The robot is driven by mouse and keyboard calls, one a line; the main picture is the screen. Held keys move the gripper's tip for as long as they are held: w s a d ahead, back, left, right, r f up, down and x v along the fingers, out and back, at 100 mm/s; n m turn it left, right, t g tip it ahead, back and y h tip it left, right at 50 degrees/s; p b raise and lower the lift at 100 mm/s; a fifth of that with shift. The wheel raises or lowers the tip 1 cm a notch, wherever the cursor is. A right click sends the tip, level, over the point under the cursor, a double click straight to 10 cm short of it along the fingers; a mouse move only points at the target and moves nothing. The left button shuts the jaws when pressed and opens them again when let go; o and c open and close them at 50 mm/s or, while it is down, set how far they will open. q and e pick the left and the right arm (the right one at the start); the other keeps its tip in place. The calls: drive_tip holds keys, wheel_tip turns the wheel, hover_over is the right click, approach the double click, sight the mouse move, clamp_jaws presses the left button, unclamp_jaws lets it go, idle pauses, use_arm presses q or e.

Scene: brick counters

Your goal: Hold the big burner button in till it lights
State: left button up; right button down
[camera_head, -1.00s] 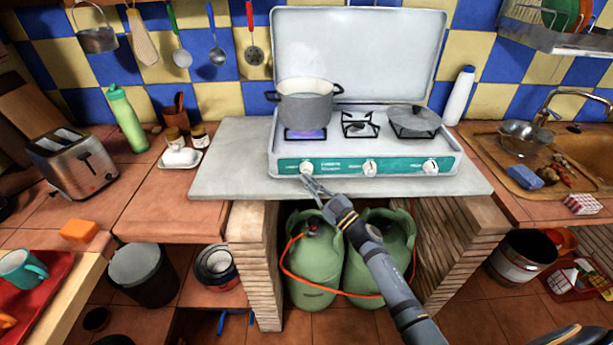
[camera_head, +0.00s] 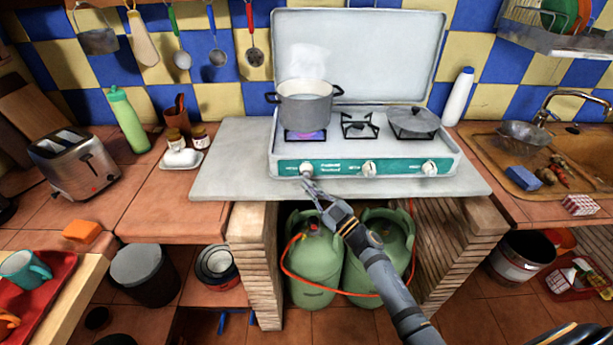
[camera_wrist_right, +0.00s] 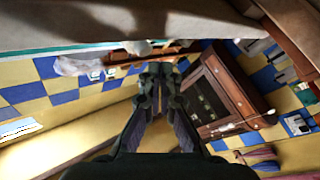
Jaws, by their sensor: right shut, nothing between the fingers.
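The stove (camera_head: 283,155) has a green front strip with three white knobs. The left knob (camera_head: 306,168) is in front of the burner under the grey pot (camera_head: 305,110). A blue-purple flame (camera_head: 300,136) shows under that pot, and steam rises above it. My right gripper (camera_head: 308,183) is shut and empty, its tips just below and in front of the left knob; they look slightly apart from it. In the right wrist view the closed fingers (camera_wrist_right: 157,75) show with nothing between them. My left gripper is not in view.
The middle knob (camera_head: 368,168) and right knob (camera_head: 429,167) are to the right. A lidded pan (camera_head: 413,120) sits on the right burner. The grey slab (camera_head: 235,170) is clear left of the stove. Green gas bottles (camera_head: 317,265) with an orange hose stand below.

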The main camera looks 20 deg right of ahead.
drive_tip(key=s+p, duration=0.1)
drive_tip(key=s, duration=0.1)
drive_tip(key=s+a+p, duration=0.1)
drive_tip(key=s, duration=0.1)
drive_tip(key=shift+s+a, duration=0.2)
drive_tip(key=shift+s, duration=0.2)
idle(0.4)
